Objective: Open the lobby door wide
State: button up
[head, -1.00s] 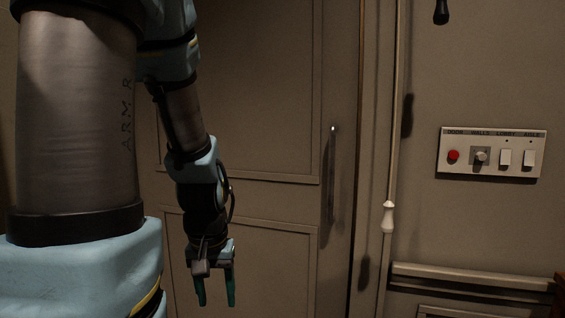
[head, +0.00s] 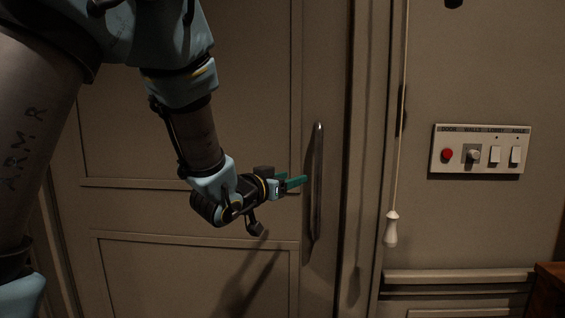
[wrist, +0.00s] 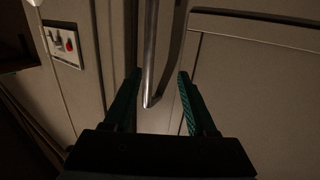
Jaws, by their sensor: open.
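The lobby door (head: 190,125) is a beige panelled door, and it looks closed in its frame. Its long vertical metal bar handle (head: 317,190) is near the door's right edge. My gripper (head: 298,182) points right toward the handle's middle in the head view, just left of it. In the wrist view, the handle (wrist: 150,55) shows between the two green fingers of my open gripper (wrist: 158,80), with its lower end visible. Clear space shows on both sides of the bar. I cannot tell how far the fingertips reach around it.
A switch panel (head: 481,168) with a red button, a knob and two white switches is on the wall at right. A pull cord with a white handle (head: 391,229) hangs between door and panel. A brown wooden piece (head: 549,290) is at lower right.

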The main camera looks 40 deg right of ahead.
aim_at(316, 166)
jog(key=shift+m+g+h, duration=0.3)
jog(key=shift+m+h, duration=0.1)
jog(key=shift+h, duration=0.1)
jog(key=p+x, duration=0.1)
jog(key=x, duration=0.3)
jog(key=s+p+x, duration=0.1)
jog(key=x, duration=0.2)
jog(key=r+p+x, duration=0.1)
jog(key=p+x, duration=0.1)
jog(key=x, duration=0.2)
jog(key=shift+d, duration=0.45)
jog(key=shift+s, duration=0.1)
grip_shut()
dwell(0.4)
